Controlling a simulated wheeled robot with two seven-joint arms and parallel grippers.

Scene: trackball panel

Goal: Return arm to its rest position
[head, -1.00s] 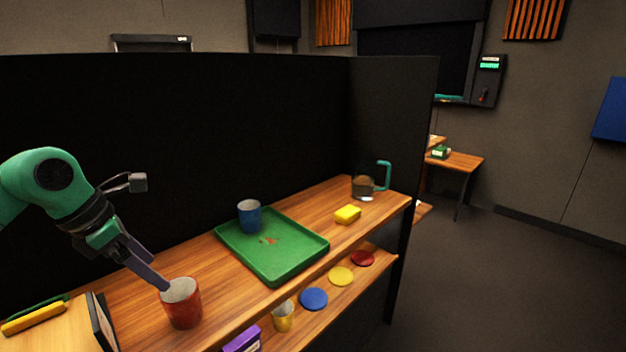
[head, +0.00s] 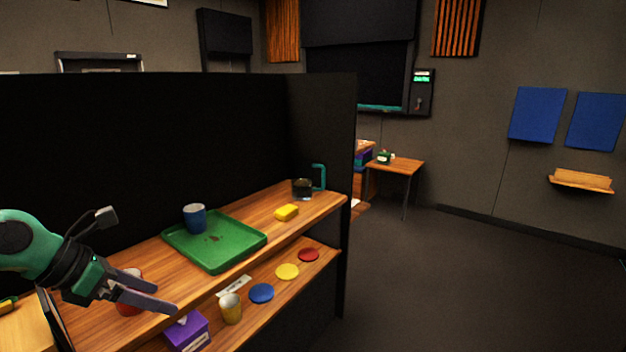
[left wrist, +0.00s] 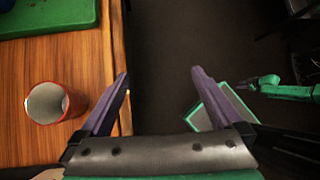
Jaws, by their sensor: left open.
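My left gripper (head: 168,299) is open and empty. In the head view it comes in from the left and hangs near the front edge of the wooden shelf top. A red cup (head: 128,304) stands upright behind it, partly hidden by the gripper. In the left wrist view the red cup (left wrist: 48,103) stands on the wood left of the open fingers (left wrist: 160,78), apart from them. The fingers lie over the shelf's edge and the dark floor there.
A purple box (head: 186,333), yellow cup (head: 230,308) and coloured discs sit below. The floor (head: 430,290) at right is clear.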

